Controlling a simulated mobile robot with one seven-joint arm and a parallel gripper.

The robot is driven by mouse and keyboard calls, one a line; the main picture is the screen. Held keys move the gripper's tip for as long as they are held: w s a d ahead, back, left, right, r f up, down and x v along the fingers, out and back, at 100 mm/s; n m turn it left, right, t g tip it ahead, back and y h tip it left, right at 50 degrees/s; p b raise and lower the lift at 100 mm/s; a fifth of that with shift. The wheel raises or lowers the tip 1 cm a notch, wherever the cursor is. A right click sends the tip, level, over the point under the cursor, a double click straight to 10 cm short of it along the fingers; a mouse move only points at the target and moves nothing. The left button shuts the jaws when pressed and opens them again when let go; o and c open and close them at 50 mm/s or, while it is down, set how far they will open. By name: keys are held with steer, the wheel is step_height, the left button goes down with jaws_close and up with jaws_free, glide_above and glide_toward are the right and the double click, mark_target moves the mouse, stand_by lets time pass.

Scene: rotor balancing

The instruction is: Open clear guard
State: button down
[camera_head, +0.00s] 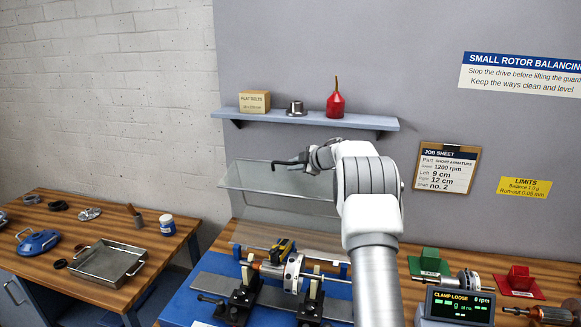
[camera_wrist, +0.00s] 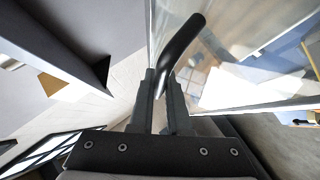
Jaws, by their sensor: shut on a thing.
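The clear guard (camera_head: 262,178) is a transparent panel, raised and tilted above the blue balancing machine (camera_head: 190,308). Its black handle (camera_head: 283,163) sticks out near its upper edge. My gripper (camera_head: 302,160) is at that handle. In the wrist view the curved black handle (camera_wrist: 182,50) lies between the fingers of my gripper (camera_wrist: 160,85), which are shut on it. The clear panel (camera_wrist: 240,85) spreads to the right of the fingers there. A rotor (camera_head: 292,273) sits on black supports below the guard. My arm hides part of the guard's right side.
A wall shelf (camera_head: 360,122) with a box, a metal part and a red bottle hangs just above the guard. A side bench (camera_head: 90,212) with a metal tray (camera_head: 107,262) stands at left. A control box (camera_head: 458,306) reads CLAMP LOOSE, 0 rpm.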

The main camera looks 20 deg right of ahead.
steer(key=shift+w+d+f, duration=0.1)
steer(key=shift+w+f, duration=0.05)
steer(key=shift+w, duration=0.1)
stand_by(0.3)
steer(key=c, duration=0.9)
jaws_free()
steer(key=b+v, duration=0.3)
steer(key=v, duration=1.4)
steer(key=shift+d+r, duration=0.2)
steer(key=shift+r, duration=0.05)
